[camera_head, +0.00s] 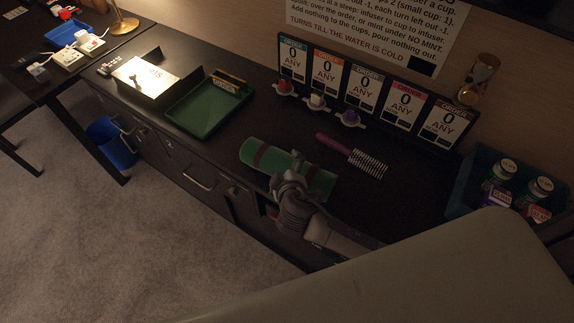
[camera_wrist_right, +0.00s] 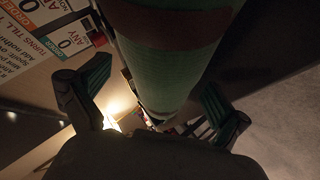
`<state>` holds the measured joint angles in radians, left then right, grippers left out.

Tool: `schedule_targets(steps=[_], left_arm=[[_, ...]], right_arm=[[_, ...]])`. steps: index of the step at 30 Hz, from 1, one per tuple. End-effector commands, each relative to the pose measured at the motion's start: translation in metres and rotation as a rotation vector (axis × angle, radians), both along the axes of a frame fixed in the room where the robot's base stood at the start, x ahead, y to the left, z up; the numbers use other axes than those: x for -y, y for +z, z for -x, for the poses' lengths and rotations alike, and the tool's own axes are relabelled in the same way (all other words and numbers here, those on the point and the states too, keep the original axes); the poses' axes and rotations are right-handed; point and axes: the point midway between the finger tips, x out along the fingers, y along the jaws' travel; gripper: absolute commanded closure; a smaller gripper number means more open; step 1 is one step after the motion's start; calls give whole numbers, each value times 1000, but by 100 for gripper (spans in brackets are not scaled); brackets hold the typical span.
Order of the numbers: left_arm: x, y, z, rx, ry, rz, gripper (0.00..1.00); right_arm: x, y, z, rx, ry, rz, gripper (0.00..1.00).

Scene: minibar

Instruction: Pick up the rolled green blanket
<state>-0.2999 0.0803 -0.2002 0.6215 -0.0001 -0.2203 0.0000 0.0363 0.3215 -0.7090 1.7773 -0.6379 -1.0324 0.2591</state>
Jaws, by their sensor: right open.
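The rolled green blanket (camera_head: 254,153), with brown straps around it, lies near the front edge of the dark counter. My right gripper (camera_head: 291,170) is at the blanket's right half and covers part of it in the head view. In the right wrist view the blanket (camera_wrist_right: 165,60) runs between the two spread fingers of the right gripper (camera_wrist_right: 150,105). The fingers stand open on either side of it, with a visible gap at the left finger. I cannot tell whether the right finger touches it. My left gripper is not in view.
A purple-handled brush (camera_head: 350,153) lies just right of the blanket. A green tray (camera_head: 204,108) stands to the left. Order cards (camera_head: 358,85) line the back, with small infusers below them. A dark bin of jars (camera_head: 464,187) is at the right.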

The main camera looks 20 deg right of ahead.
Motion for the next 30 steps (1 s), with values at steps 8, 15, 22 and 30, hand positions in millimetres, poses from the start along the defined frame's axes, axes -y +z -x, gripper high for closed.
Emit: schedule_targets(steps=[8, 15, 22, 30], left_arm=[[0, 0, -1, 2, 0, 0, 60], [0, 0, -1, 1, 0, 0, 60], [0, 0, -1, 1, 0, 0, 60], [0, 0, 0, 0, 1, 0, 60]], right_arm=[[0, 0, 0, -1, 1, 0, 15], [0, -1, 1, -2, 0, -1, 55], [-1, -1, 0, -1, 1, -1, 68], [-1, 11, 0, 1, 0, -1, 69]])
